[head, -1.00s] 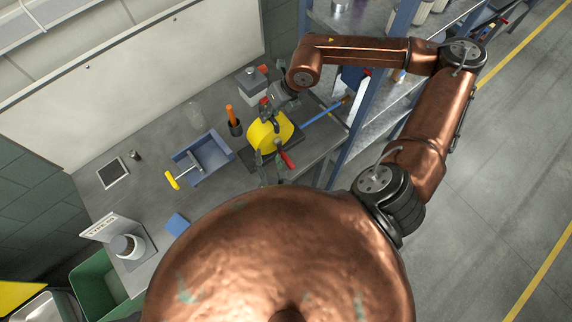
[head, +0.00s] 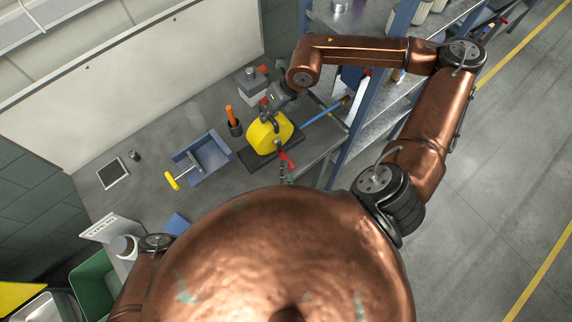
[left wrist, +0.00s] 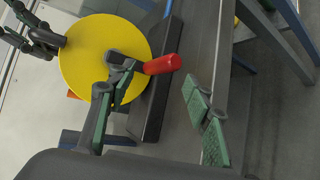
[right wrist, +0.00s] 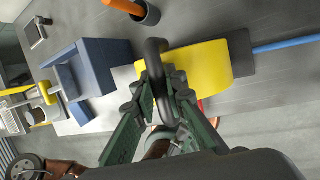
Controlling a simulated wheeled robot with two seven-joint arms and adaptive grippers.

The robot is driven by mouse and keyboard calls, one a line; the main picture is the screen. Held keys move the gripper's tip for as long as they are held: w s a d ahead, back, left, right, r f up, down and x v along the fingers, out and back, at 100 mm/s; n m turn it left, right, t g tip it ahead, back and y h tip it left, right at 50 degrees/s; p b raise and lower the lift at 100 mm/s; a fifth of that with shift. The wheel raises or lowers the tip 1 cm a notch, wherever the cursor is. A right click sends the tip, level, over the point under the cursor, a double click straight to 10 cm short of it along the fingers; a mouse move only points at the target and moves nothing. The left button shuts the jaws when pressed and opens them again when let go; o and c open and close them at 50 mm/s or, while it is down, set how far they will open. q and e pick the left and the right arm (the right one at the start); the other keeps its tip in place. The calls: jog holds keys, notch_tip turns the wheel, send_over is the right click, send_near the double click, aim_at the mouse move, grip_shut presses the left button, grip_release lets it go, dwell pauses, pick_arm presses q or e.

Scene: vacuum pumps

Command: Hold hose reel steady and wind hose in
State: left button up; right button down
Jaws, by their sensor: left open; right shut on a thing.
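The yellow hose reel (head: 262,137) stands on a dark base plate (head: 248,160) on the grey bench. Its yellow disc (left wrist: 85,60) faces the left wrist camera. A blue hose (head: 322,113) runs out from it to the right. My right gripper (head: 269,108) is shut on the reel's black top handle (right wrist: 156,62). The red crank grip (head: 287,160) sticks out from the front of the reel. My left gripper (head: 284,171) is open at the crank. In the left wrist view the red grip (left wrist: 163,64) shows between and just beyond its spread fingers (left wrist: 155,82).
A shelf rack (head: 350,140) stands close at right. A green bin (head: 92,285) is at lower left.

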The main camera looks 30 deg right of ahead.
pick_arm(q)
jog(key=x, duration=0.6)
jog(key=shift+w, duration=0.1)
jog(key=shift+a, duration=0.1)
grip_shut()
